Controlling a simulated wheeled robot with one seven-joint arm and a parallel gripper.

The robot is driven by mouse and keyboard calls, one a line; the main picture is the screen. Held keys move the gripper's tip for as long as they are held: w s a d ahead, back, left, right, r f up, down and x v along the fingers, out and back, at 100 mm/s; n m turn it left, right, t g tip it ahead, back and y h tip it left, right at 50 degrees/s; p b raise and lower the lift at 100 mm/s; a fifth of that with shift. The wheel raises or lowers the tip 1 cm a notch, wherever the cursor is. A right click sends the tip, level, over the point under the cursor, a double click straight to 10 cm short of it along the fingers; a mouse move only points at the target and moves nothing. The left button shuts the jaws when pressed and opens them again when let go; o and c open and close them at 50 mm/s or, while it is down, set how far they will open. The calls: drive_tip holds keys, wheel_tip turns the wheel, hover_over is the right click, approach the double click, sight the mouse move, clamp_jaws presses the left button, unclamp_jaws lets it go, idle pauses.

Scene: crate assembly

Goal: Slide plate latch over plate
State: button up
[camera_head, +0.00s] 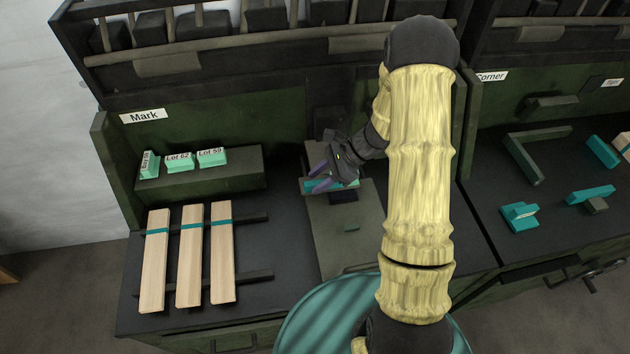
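My gripper (320,176) has two purple fingers and points left and down at the back of the grey-green fixture (345,245) in the middle of the bench. The fingers show a little apart, over a teal piece (346,184) that could be the plate. My gripper covers part of this piece. I cannot tell whether the fingers touch it or grip anything. I cannot tell which piece is the plate latch.
On the left, several wooden slats (190,265) with teal bands lie across dark rails. Teal lot blocks (180,162) stand on a green ledge (235,168) behind. The right bench holds teal parts (520,216). My arm hides the fixture's right side.

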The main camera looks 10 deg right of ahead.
drive_tip(key=v, duration=1.5)
drive_tip(key=shift+d+b, duration=0.2)
drive_tip(key=shift+b, duration=0.1)
drive_tip(key=shift+r, duration=0.15)
